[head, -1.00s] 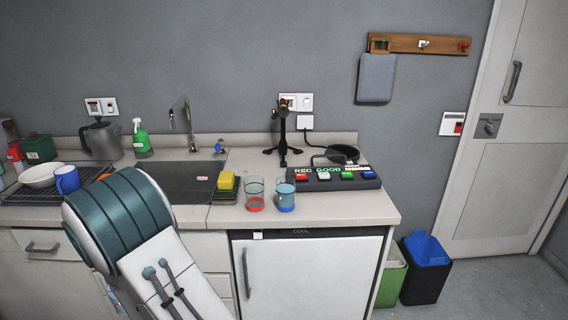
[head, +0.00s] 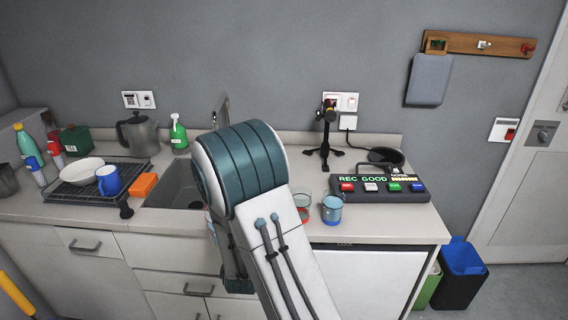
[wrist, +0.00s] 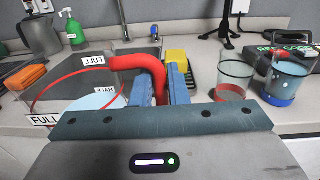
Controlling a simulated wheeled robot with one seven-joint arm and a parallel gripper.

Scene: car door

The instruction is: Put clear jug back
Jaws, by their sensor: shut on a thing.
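In the wrist view, a clear jug (wrist: 75,84) with a red rim, a red handle (wrist: 140,62) and FULL and HALF labels is in front of my gripper (wrist: 162,86). My gripper's blue fingers are shut on the red handle. The jug's lower part is partly hidden by my gripper. A pale blue surface shows inside it. I cannot tell whether its base touches anything. In the head view, my arm hides the jug and gripper.
A sink (head: 172,194) is left of my arm, with a dish rack (head: 85,190), blue mug (head: 109,180) and orange block (head: 142,185) beyond. Two clear tumblers (head: 332,209) stand on the counter to the right, near a button box (head: 380,190). A kettle (head: 137,134) stands behind.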

